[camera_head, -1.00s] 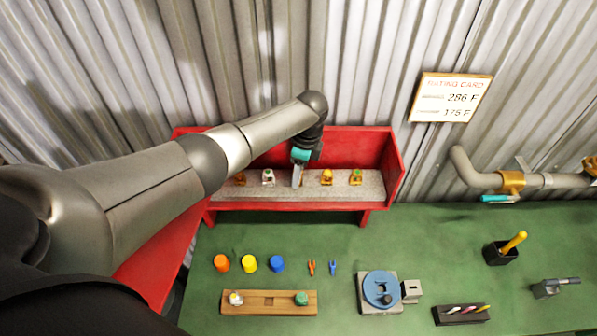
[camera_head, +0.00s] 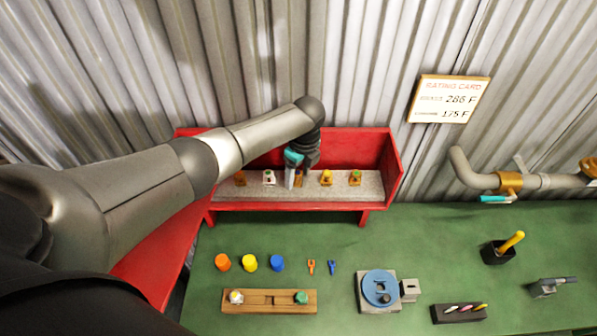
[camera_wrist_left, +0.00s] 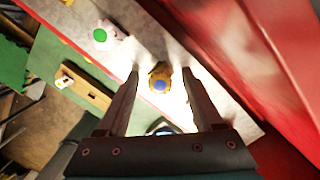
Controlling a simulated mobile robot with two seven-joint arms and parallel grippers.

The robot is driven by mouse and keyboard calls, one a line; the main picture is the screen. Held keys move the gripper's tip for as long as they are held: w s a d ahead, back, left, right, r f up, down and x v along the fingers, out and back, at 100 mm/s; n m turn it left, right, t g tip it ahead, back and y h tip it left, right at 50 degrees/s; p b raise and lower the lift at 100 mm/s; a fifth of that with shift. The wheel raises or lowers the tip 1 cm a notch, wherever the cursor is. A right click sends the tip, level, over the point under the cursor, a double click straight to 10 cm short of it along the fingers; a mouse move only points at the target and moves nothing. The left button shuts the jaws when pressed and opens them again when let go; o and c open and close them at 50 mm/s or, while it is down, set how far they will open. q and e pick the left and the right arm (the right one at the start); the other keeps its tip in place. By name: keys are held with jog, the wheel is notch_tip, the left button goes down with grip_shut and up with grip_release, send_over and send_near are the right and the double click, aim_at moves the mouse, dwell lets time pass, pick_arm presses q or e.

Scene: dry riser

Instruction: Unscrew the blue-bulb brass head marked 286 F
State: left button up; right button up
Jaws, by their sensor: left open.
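The blue-bulb brass head (camera_wrist_left: 159,80) stands on the pale shelf, between the two fingers of my left gripper (camera_wrist_left: 160,72) in the left wrist view. The fingers are apart, with a gap visible on each side of the head. In the head view my left gripper (camera_head: 294,182) reaches down into the red box (camera_head: 350,145) and hides most of this head. The marking on the head is too small to read. The rating card (camera_head: 449,99) on the wall shows 286 F and 175 F. My right gripper is not in view.
A silvery head with a green bulb (camera_head: 269,177) stands left of my gripper, brass heads (camera_head: 327,177) to the right. The red back wall is close. On the green bench lie a wooden rack (camera_head: 255,309), coloured caps (camera_head: 249,263) and a blue round fixture (camera_head: 380,288).

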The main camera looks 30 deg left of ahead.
pick_arm(q)
jog(key=m, duration=0.6)
jog(key=shift+t, duration=0.3)
jog(key=m+h+b, duration=0.1)
jog(key=m, duration=0.4)
jog(key=shift+m, duration=0.4)
jog(key=shift+a, duration=0.1)
grip_shut()
